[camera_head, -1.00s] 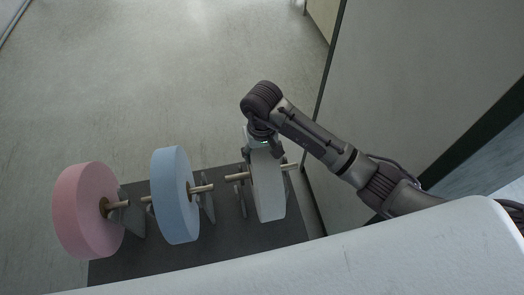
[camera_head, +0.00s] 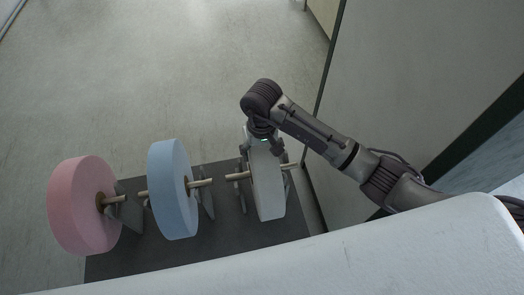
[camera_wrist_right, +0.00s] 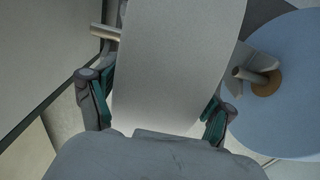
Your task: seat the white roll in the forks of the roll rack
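The white roll (camera_head: 267,186) is at the right end of the row, its pale shaft (camera_head: 236,176) sticking out on both sides. My right gripper (camera_head: 263,147) is at the roll's far upper rim. In the right wrist view the fingers (camera_wrist_right: 157,108) stand on either side of the white roll (camera_wrist_right: 170,60) and appear closed against its two faces. Grey forks of the roll rack (camera_head: 242,192) show beside the roll, near the shaft. I cannot tell whether the shaft rests in them or hangs just above. My left gripper is not in view.
A blue roll (camera_head: 170,190) and a pink roll (camera_head: 78,208) stand on shafts to the left, over a dark base (camera_head: 225,232). A large grey panel (camera_head: 400,90) stands close on the right. A white surface (camera_head: 400,255) fills the lower foreground. The floor behind is clear.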

